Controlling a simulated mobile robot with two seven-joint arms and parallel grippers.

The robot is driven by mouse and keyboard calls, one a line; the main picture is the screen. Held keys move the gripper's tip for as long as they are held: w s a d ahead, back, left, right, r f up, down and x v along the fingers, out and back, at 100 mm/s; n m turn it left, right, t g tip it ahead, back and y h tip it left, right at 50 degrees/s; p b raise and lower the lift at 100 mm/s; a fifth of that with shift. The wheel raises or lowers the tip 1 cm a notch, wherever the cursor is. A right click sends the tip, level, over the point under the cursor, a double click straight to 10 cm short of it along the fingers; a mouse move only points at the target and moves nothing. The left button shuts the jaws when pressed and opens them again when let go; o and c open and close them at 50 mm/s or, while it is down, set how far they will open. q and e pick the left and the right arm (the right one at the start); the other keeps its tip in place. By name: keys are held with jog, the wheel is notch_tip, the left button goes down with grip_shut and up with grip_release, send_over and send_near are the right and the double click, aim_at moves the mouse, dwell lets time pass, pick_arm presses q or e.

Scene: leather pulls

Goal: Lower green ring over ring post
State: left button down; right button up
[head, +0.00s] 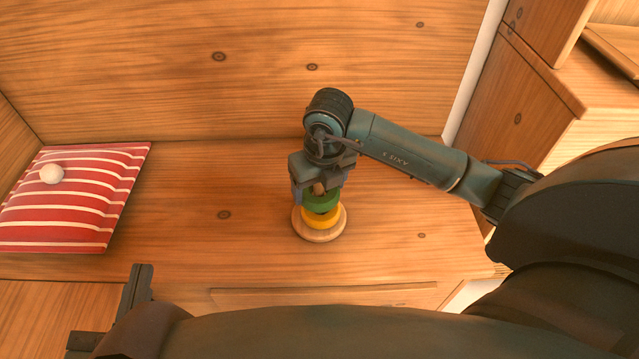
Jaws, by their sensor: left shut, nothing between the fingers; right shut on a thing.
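The ring post stands on a round wooden base (320,236) on the wooden surface, with a yellow ring (322,219) low on it. The green ring (322,204) is just above the yellow ring and appears to be around the post; whether the two rings touch is unclear. My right gripper (320,190) is over the post, pointing down, shut on the green ring. The gripper hides the upper post and part of the ring. My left gripper (112,312) is at the lower left, far from the post, shut and empty; its fingertips are hard to make out.
A red and white striped cushion (75,215) lies at the left with a small white ball (52,174) on it. A wooden back panel (240,60) rises behind the post. The surface between cushion and post is clear. A wooden cabinet (560,100) stands at the right.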

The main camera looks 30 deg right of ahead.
jog(key=shift+f, duration=0.15)
jog(key=shift+f+b, duration=0.55)
jog(key=shift+f, duration=0.1)
jog(key=shift+f+b, duration=0.45)
jog(key=shift+f, duration=0.15)
jog(key=o, duration=0.6)
jog(key=shift+c, duration=0.2)
jog(key=o, duration=0.5)
